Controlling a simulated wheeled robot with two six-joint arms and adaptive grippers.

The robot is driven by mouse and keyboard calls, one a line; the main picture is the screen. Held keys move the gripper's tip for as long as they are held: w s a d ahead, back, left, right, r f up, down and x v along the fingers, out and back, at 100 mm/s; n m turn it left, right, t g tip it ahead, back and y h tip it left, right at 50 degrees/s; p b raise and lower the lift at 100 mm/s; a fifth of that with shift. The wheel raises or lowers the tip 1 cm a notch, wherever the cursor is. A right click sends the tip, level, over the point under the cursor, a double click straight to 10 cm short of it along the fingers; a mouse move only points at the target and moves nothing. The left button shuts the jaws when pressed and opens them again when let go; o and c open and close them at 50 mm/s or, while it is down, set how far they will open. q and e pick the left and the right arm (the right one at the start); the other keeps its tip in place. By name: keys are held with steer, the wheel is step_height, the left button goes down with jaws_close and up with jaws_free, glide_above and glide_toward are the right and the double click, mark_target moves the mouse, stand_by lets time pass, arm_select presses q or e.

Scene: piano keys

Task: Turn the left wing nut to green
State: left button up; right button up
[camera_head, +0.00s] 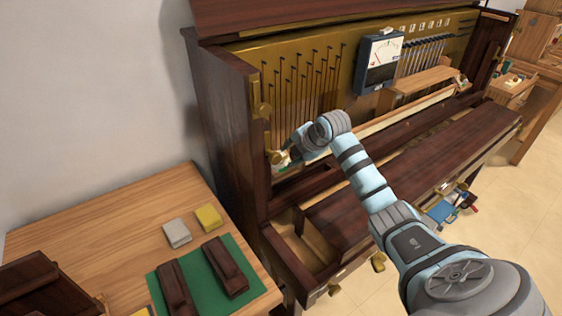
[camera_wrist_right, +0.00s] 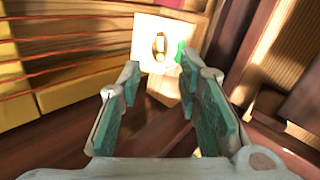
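The left wing nut (camera_wrist_right: 160,46) is a small brass piece on a pale square plate (camera_wrist_right: 147,30) in the right wrist view. It appears roughly upright there. A green mark (camera_wrist_right: 181,51) is on the plate to its right. My right gripper (camera_wrist_right: 160,74) is open, with its green-padded fingers spread on either side below the nut. The fingertips look close to the plate, with a gap between them and the nut. In the head view my right gripper (camera_head: 283,158) is at the piano's left inner side, small and partly hidden by its wrist. My left gripper is not in view.
The open piano (camera_head: 228,110) has a dark side wall close to the gripper. A meter (camera_head: 380,62) hangs on its back panel. A wooden table (camera_head: 110,220) at left carries a green mat (camera_head: 203,284), dark blocks and two small pads. Tools lie on a tray at right.

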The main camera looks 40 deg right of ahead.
mark_target(284, 159)
steer(key=shift+b+x, duration=2.5)
steer(key=shift+x, duration=0.85)
steer(key=shift+s+r+p, duration=0.35)
steer(key=shift+r+p, duration=0.1)
steer(key=shift+p, duration=0.5)
